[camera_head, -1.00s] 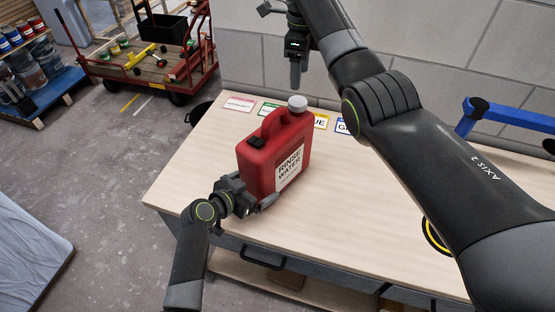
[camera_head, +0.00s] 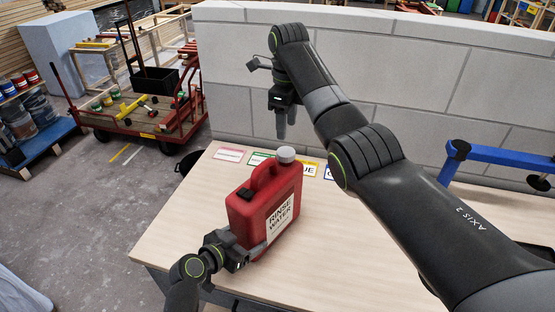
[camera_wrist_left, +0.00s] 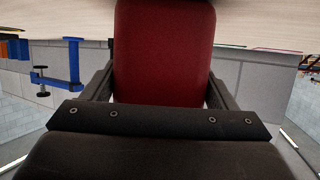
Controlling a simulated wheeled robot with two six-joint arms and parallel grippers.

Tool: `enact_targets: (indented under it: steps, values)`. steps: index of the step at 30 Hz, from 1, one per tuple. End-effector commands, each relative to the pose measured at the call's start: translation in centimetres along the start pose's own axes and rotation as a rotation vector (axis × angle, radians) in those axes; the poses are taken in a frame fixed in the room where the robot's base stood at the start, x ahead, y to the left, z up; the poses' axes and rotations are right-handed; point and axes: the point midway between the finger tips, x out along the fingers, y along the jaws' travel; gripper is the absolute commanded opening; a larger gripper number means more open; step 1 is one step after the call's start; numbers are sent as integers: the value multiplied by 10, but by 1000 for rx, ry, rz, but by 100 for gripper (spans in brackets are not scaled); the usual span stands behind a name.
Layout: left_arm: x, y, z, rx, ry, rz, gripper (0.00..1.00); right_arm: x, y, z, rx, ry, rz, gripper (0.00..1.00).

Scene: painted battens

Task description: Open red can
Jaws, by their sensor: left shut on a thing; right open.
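The red can (camera_head: 252,212) stands upright on the wooden table (camera_head: 325,235), with a "RINSE WATER" label on its side. Its grey cap (camera_head: 286,154) sits on the spout at the top. My left gripper (camera_head: 250,252) is shut on the lower part of the can. In the left wrist view the red can (camera_wrist_left: 163,50) fills the space between the two fingers. My right gripper (camera_head: 281,125) is open and empty. It points down above and behind the cap, apart from it in the picture.
Several coloured label cards (camera_head: 262,158) lie along the table's back edge, partly hidden by the can. A blue clamp-like frame (camera_head: 500,160) is at the right. A block wall (camera_head: 420,85) stands behind the table. A red cart (camera_head: 150,115) is on the floor at back left.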

Motion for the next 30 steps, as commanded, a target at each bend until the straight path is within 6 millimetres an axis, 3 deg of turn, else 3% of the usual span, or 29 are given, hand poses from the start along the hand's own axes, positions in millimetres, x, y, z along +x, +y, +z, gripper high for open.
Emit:
enact_targets:
  steps: [6,11,24,30]
  values:
    - [0,0,0,1,-1,-1,16,0,0,0,200,0,0,52]
    - [0,0,1,1,-1,-1,16,6,0,0,261,0,1,52]
    - [0,0,1,1,-2,-1,16,68,0,0,261,1,2,52]
    - [0,0,1,1,-2,-1,16,79,0,0,261,0,0,52]
